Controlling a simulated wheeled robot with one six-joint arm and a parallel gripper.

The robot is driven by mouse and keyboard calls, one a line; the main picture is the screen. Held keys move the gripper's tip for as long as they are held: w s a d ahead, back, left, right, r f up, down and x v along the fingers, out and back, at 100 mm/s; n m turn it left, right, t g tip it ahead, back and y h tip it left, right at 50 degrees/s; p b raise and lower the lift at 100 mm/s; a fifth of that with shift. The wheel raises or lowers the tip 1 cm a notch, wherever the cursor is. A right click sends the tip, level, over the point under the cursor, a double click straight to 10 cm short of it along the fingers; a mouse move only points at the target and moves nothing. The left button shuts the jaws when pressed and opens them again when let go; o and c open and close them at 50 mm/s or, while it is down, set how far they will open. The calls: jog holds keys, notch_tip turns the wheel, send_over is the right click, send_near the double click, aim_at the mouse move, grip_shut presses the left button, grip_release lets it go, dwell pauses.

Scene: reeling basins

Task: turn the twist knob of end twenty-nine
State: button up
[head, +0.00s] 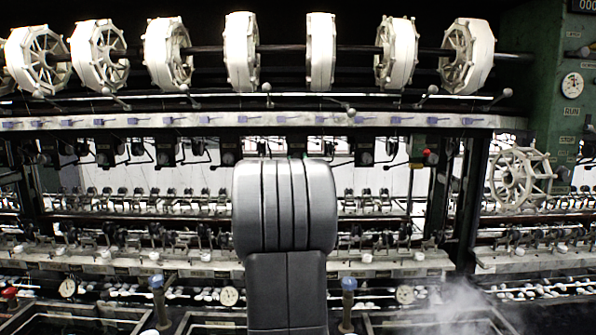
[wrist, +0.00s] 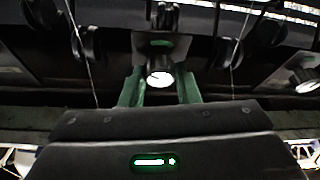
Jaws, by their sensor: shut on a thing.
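In the wrist view a small dark twist knob with a bright white round face (wrist: 160,79) sits in the middle, below a dark bracket. My gripper (wrist: 159,70) reaches up to it with one green finger on each side, shut on the knob. The fingertips' contact is partly in shadow. No end number is legible. In the head view my dark arm covers the middle of the machine and hides my gripper and the knob.
Large white reels (head: 242,52) hang on a shaft along the top. A long pale rail (head: 180,120) with small tags runs below them. Another white-faced knob (wrist: 307,86) is at the right in the wrist view. Thin threads and dark round guides flank the fingers. Steam rises over the basins at lower right.

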jog(key=shift+a+r+m+g+h+p, duration=0.1)
jog(key=shift+m+g+h+p, duration=0.3)
jog(key=shift+m+h, duration=1.6)
jog(key=shift+a+f+m+g+h+p, duration=0.1)
jog(key=shift+m+g+h+p, duration=0.35)
jog(key=shift+m, duration=2.95)
jog(key=shift+a+r+m+g+h+p, duration=0.15)
jog(key=shift+m+h+p, duration=0.4)
jog(key=shift+m+h, duration=1.55)
jog(key=shift+d+m+y, duration=0.1)
jog(key=shift+m+y, duration=0.35)
jog(key=shift+m, duration=0.45)
jog(key=o, duration=1)
jog(key=b+v, duration=0.3)
jog(key=v, duration=1.1)
jog(key=shift+r+b, duration=0.1)
jog(key=shift+b, duration=0.25)
